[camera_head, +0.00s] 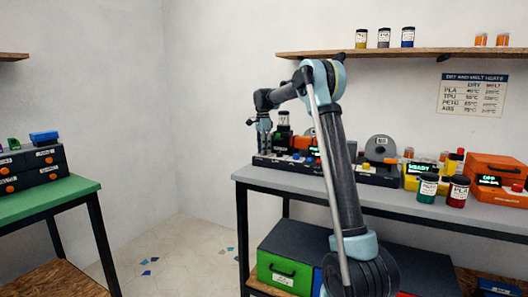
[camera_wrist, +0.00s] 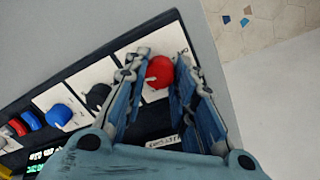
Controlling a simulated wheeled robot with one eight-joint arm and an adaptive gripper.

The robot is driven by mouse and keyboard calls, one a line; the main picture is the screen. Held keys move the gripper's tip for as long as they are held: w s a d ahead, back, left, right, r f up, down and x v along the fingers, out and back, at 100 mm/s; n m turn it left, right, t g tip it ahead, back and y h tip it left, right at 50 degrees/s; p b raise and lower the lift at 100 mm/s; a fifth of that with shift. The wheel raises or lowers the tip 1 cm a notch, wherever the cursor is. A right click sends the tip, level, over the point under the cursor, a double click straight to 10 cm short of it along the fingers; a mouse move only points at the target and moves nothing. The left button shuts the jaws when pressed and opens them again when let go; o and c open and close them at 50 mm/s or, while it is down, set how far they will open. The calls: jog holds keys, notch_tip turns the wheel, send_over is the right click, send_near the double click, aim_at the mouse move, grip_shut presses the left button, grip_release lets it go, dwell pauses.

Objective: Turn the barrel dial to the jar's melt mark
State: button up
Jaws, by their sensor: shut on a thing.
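In the wrist view my gripper (camera_wrist: 161,62) has its two fingers on either side of a red round dial (camera_wrist: 159,75) at the end of a dark control panel (camera_wrist: 160,118), and it is shut on that dial. The dial sits on a white marked plate, mostly hidden by the fingers, so its setting cannot be read. In the head view my gripper (camera_head: 264,147) points down at the left end of the printer row. A jar (camera_head: 284,118) with a white label stands up behind the panel there; its label is too small to read.
Black (camera_wrist: 97,97) and blue (camera_wrist: 59,115) dials sit along the same panel. In the head view, a heat chart (camera_head: 474,94) hangs on the wall. A teal jar (camera_head: 427,189) and a red jar (camera_head: 458,192) stand on the grey table. A green table (camera_head: 50,200) is at left.

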jog(key=shift+w, duration=0.1)
jog(key=o, duration=1.1)
jog(key=r, duration=1.1)
jog(key=shift+w+a+r, duration=0.2)
jog(key=shift+w+r, duration=0.2)
